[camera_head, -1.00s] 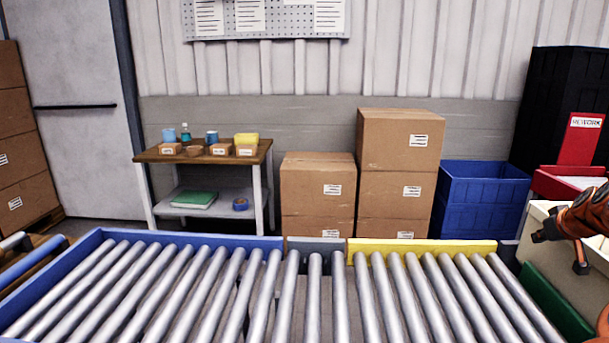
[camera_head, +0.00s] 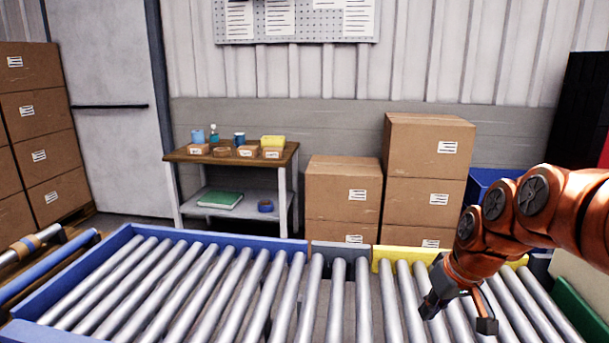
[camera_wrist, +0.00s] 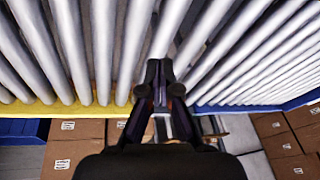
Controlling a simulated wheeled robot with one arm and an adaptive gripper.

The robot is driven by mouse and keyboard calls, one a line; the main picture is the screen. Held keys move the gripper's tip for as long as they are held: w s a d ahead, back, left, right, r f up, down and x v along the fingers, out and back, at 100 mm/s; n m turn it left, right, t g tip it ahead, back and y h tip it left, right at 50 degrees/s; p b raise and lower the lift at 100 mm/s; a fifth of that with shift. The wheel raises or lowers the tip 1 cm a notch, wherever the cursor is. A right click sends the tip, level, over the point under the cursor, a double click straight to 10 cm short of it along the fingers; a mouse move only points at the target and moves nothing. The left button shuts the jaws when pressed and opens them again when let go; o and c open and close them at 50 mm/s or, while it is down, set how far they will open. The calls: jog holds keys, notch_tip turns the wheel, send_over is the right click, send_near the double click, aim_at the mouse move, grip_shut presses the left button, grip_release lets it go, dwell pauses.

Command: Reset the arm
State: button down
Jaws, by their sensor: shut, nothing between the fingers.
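My orange arm reaches in from the right in the head view. My gripper (camera_head: 429,308) is dark, points downward and shows over the yellow-edged right part of the roller conveyor (camera_head: 340,300). In the wrist view my gripper (camera_wrist: 159,72) has its two fingers together with nothing held between them. The metal rollers (camera_wrist: 75,50) lie beyond the fingertips, and I cannot tell the exact height above them.
A small table (camera_head: 180,155) with bins and bottles stands behind the conveyor. Cardboard boxes (camera_head: 343,190) are stacked beside it. A blue bin (camera_head: 485,182) is partly hidden behind my arm. The conveyor's left part is clear.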

jog(key=s+a+f+g, duration=0.1)
jog(key=s+a, duration=0.1)
jog(key=s, duration=0.2)
jog(key=s+a+f+g, duration=0.1)
jog(key=s+a, duration=0.1)
jog(key=s, duration=0.2)
jog(key=s+a+f, duration=0.1)
jog(key=s, duration=0.3)
jog(key=shift+s+a+f+g+h, duration=0.3)
jog(key=shift+a+f+g+h, duration=0.05)
jog(key=shift+a+g+h, duration=0.05)
jog(key=s+f+m+g+h, duration=0.1)
jog(key=s+f+m+g, duration=0.2)
jog(key=s, duration=1.3)
jog(key=s+p+v, duration=0.1)
jog(key=p+v, duration=1.2)
jog(key=p, duration=0.1)
jog(key=shift+s+a+r+n+t, duration=0.3)
jog(key=shift+a+r+n+t, duration=0.1)
jog(key=shift+a+r, duration=0.15)
